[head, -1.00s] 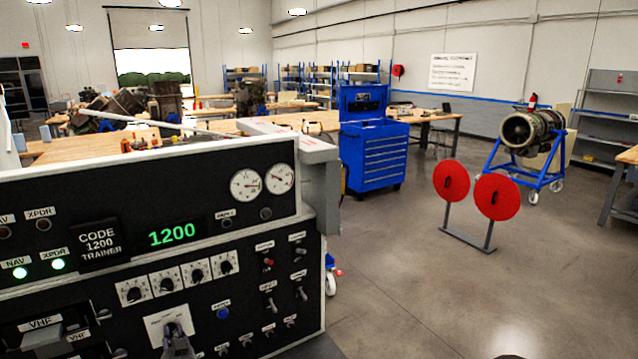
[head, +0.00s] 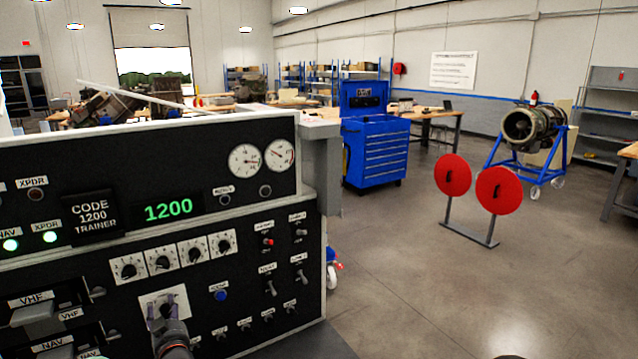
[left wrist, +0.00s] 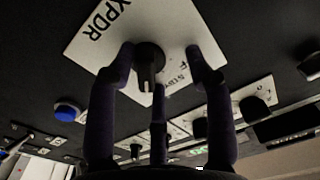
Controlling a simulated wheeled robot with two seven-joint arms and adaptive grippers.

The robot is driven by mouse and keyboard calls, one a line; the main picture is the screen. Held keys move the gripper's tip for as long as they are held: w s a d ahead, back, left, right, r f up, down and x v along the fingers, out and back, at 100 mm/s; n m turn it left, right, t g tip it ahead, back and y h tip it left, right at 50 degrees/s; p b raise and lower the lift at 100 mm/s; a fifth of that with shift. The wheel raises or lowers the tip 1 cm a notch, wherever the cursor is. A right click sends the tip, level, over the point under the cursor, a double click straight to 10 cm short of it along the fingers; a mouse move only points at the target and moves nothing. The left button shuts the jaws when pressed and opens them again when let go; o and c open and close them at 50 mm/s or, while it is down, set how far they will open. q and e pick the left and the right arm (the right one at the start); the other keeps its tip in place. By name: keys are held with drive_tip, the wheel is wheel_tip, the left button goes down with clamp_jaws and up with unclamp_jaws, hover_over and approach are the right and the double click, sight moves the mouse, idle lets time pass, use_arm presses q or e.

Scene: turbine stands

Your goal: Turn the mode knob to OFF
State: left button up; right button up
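The mode knob (left wrist: 150,62) is a small dark knob on a white plate marked XPDR (left wrist: 105,38), with STBY lettering partly visible. In the head view the white plate (head: 149,303) sits low on the black panel, and the gripper hides the knob. My left gripper (left wrist: 160,65) is open, with dark fingers on both sides of the knob and a further finger below it. The left finger looks very near the knob; a gap shows on the right. I cannot tell whether any finger touches it or which setting it points to. My right gripper is not in view.
A row of white-plated knobs (head: 192,252) is above the plate, and a blue button (head: 221,295) is to its right. Toggle switches (head: 270,285) stand further right. The green 1200 display (head: 169,211) is lit.

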sight(168, 314)
use_arm(q)
drive_tip(key=shift+d+f, duration=0.15)
drive_tip(key=shift+f, duration=0.15)
drive_tip(key=shift+o, duration=0.8)
drive_tip(key=shift+d, duration=0.1)
drive_tip(key=shift+f, duration=0.1)
drive_tip(key=shift+d, duration=0.15)
drive_tip(key=shift+v, duration=2.45)
